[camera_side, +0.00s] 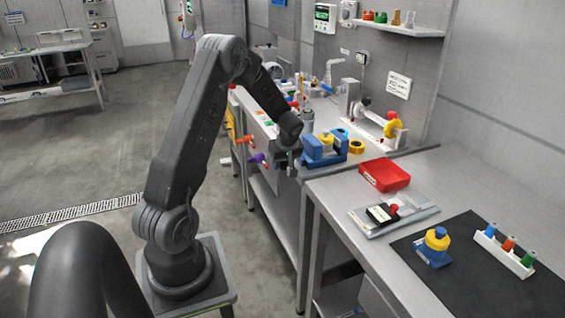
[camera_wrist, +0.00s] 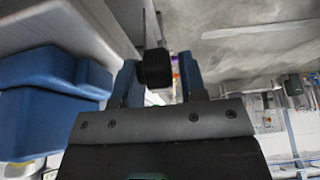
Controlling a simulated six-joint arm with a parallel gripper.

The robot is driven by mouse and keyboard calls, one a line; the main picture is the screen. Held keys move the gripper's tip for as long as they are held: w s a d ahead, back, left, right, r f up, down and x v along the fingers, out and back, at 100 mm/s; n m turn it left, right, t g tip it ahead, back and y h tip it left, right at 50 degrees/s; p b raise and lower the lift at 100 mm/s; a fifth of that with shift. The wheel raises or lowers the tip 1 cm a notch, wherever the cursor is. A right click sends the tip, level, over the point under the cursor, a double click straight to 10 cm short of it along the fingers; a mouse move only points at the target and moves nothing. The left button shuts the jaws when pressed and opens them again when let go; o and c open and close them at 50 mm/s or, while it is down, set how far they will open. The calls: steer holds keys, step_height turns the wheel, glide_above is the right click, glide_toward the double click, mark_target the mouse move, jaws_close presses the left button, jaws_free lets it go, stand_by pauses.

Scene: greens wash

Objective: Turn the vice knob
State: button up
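A blue vice (camera_side: 318,150) sits at the near edge of the grey bench, with yellow behind it. In the wrist view, its blue body (camera_wrist: 38,112) fills the left side. A dark round knob (camera_wrist: 156,68) shows between the two fingers of my gripper (camera_wrist: 158,82). The knob looks close to the left finger, and a narrow gap shows at the right finger. I cannot tell whether either finger touches it. In the side view, my gripper (camera_side: 286,160) is beside the vice's left side, and the knob is hidden there.
A red tray (camera_side: 384,174) lies on the bench right of the vice. Orange (camera_side: 245,140) and purple (camera_side: 258,158) handles stick out from the bench front near my gripper. A blue and yellow piece (camera_side: 435,247) stands on the dark mat (camera_side: 482,285). Open floor lies left.

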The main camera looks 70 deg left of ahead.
jaws_close()
steer(key=shift+y, duration=0.4)
steer(key=y, duration=0.5)
steer(key=shift+w+d+f, duration=0.1)
steer(key=shift+d, duration=0.25)
steer(key=y, duration=0.5)
steer(key=shift+d+f, duration=0.1)
steer(key=shift+f, duration=0.05)
steer(key=shift+o, duration=1.2)
jaws_free()
